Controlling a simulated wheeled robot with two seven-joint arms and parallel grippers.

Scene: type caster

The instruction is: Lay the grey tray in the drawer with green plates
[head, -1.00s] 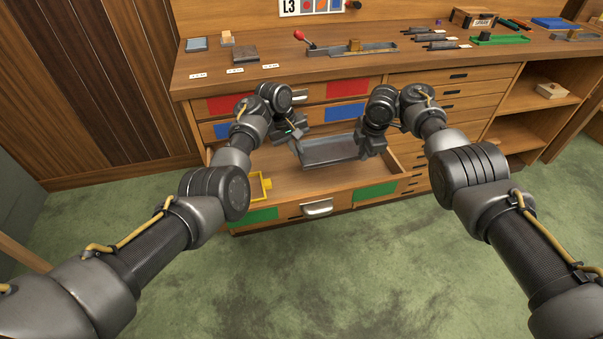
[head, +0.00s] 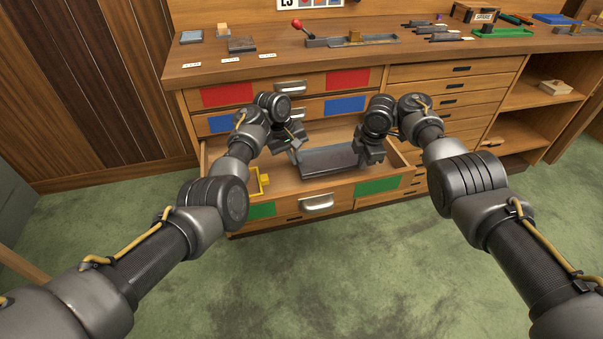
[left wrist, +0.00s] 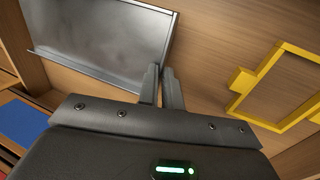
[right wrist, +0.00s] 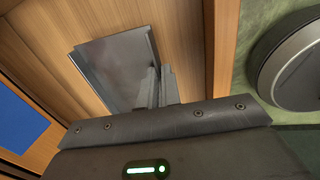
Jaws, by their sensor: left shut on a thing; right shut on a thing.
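The grey tray (head: 328,161) is held level between my two grippers, inside the outline of the open drawer with green plates (head: 377,186). I cannot tell whether its underside touches the drawer floor. My left gripper (head: 296,151) is shut on the tray's left edge; the tray also shows in the left wrist view (left wrist: 98,38). My right gripper (head: 364,160) is shut on the tray's right edge; the tray shows in the right wrist view (right wrist: 118,68). Parts of the tray's ends are hidden by the grippers in the head view.
A yellow frame (head: 259,182) lies in the drawer's left part and shows in the left wrist view (left wrist: 275,85). Drawers with blue plates (head: 345,106) and red plates (head: 347,80) are shut above. The worktop (head: 200,69) carries tools and blocks.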

